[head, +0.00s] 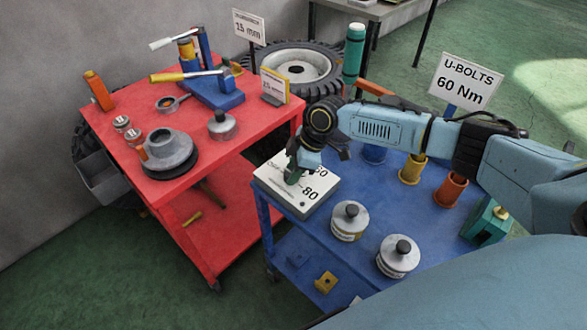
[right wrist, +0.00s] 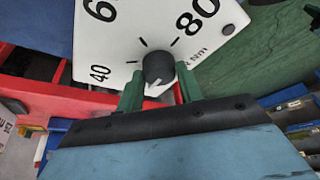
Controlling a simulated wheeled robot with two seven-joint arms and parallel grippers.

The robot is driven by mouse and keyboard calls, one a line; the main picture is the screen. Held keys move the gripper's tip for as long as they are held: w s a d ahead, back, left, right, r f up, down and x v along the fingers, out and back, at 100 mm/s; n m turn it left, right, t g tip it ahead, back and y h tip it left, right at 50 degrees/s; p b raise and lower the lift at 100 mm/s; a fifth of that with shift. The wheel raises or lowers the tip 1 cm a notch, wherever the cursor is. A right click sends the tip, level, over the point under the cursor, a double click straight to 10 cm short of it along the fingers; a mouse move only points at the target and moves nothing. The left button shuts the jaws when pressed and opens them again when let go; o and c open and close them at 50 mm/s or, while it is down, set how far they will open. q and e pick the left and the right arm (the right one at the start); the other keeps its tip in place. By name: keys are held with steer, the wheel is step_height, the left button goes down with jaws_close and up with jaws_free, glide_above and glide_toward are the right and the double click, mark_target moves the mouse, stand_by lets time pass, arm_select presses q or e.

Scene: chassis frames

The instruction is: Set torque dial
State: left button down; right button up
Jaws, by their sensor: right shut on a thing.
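The torque dial is a white box (head: 316,194) on the near left corner of the blue cart. Its face (right wrist: 115,50) shows 40, 60 and 80 with tick marks in the right wrist view. The dark round knob (right wrist: 158,67) stands between the green fingers of my right gripper (right wrist: 160,82), which is shut on it. A pale mark shows at the knob's lower edge; its exact setting is hard to read. In the head view my right gripper (head: 293,174) reaches down onto the box and hides the knob. My left gripper is out of view.
A sign (head: 465,82) reads U-BOLTS 60 Nm. Two lidded tins (head: 346,229) stand near the dial on the blue cart (head: 370,185), with coloured cups behind. The red cart (head: 240,145) at left carries tools and parts. A tyre (head: 297,67) lies behind.

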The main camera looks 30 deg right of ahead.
steer(key=shift+s+r+m+p, duration=0.1)
steer(key=shift+m+p, duration=0.2)
steer(key=shift+p, duration=0.25)
steer(key=m+h+p, duration=0.1)
steer(key=m+p, duration=0.2)
steer(key=p, duration=0.1)
steer(key=m+t+p, duration=0.1)
steer(key=m+p, duration=0.1)
steer(key=p, duration=0.2)
steer(key=m+t+h+p, duration=0.1)
steer(key=m+p, duration=0.2)
steer(key=p, duration=0.1)
steer(key=shift+s+a+r+m+h, duration=0.1)
steer(key=shift+a+m+h, duration=0.15)
steer(key=shift+m+h, duration=0.05)
steer(key=shift+m+h+p, duration=0.5)
steer(key=shift+m+p, duration=0.8)
steer(key=shift+p, duration=0.05)
steer(key=shift+f, duration=0.2)
steer(key=shift+t, duration=0.3)
steer(key=o, duration=1)
steer(key=shift+c, duration=0.2)
steer(key=shift+s+r+p, duration=0.2)
steer(key=shift+r+p, duration=0.1)
steer(key=shift+r, duration=0.3)
steer(key=p+v, duration=0.2)
steer(key=v, duration=1)
